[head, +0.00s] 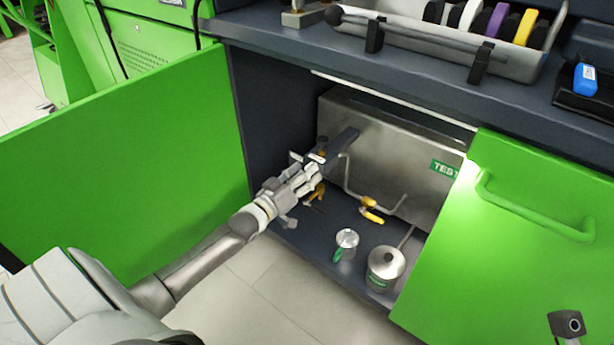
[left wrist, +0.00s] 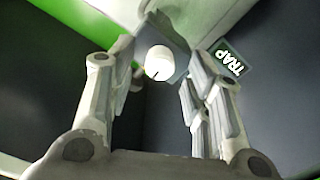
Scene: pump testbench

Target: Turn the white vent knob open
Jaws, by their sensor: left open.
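The white vent knob (left wrist: 160,62) shows in the left wrist view as a round white cap with a dark mark on its lower edge, on a grey block. My left gripper (head: 308,172) reaches into the open cabinet at its left side. Its fingers are open, one on each side of the knob in the left wrist view, with visible gaps. In the head view the gripper covers that spot, and I cannot make out the knob clearly. A small grey part at the lower right edge of the head view may belong to my right gripper; its jaws do not show.
Green doors stand open at left (head: 120,165) and right (head: 500,270). A TRAP label (left wrist: 228,60) is beside the right fingers.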

